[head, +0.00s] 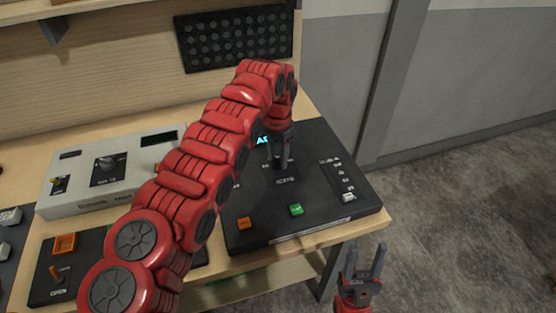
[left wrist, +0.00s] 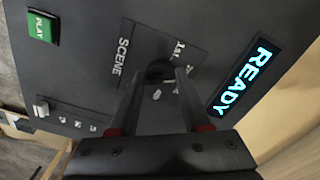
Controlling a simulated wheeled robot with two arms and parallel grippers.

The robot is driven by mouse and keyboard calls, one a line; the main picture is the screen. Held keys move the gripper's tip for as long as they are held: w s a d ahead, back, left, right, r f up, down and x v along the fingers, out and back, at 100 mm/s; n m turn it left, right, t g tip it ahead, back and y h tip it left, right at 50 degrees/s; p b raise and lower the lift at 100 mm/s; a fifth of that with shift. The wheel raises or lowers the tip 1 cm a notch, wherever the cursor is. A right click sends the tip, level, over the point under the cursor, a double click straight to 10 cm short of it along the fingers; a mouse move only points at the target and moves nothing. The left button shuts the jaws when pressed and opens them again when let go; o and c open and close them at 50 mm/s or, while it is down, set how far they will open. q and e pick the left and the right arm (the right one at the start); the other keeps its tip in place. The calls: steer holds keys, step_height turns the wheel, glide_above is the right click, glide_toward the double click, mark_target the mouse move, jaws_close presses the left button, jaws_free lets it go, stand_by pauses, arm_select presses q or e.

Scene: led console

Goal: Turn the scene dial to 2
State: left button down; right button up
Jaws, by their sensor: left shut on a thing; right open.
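The black console (head: 330,215) lies on the table, partly hidden behind my left arm. Its scene dial (left wrist: 160,70) is a dark round knob, seen in the left wrist view beside the word SCENE. My left gripper (head: 282,163) points down at the console and is shut on the dial. In the left wrist view its two fingers lie on either side of the knob. Numerals around the dial are partly covered, and I cannot tell the setting. The lit display (left wrist: 242,78) reads READY. My right gripper (head: 365,262) is open and empty, off the table's front edge.
The console also carries a green PLAY button (head: 296,210), an orange button (head: 244,223) and a white slider (head: 348,197). A light grey box (head: 85,195) with a knob and switch stands to the left. Open floor lies to the right.

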mark_target(279, 160)
stand_by(0.3)
arm_select(q)
steer(key=shift+c, duration=1.8)
jaws_free()
steer(key=shift+r, duration=0.1)
steer(key=shift+r, duration=0.35)
step_height(279, 160, up, 5)
steer(key=shift+d+r+b, duration=0.1)
steer(key=shift+d+b, duration=0.05)
steer(key=shift+b, duration=0.35)
step_height(279, 160, up, 11)
steer(key=p, duration=1)
steer(key=shift+r, duration=0.15)
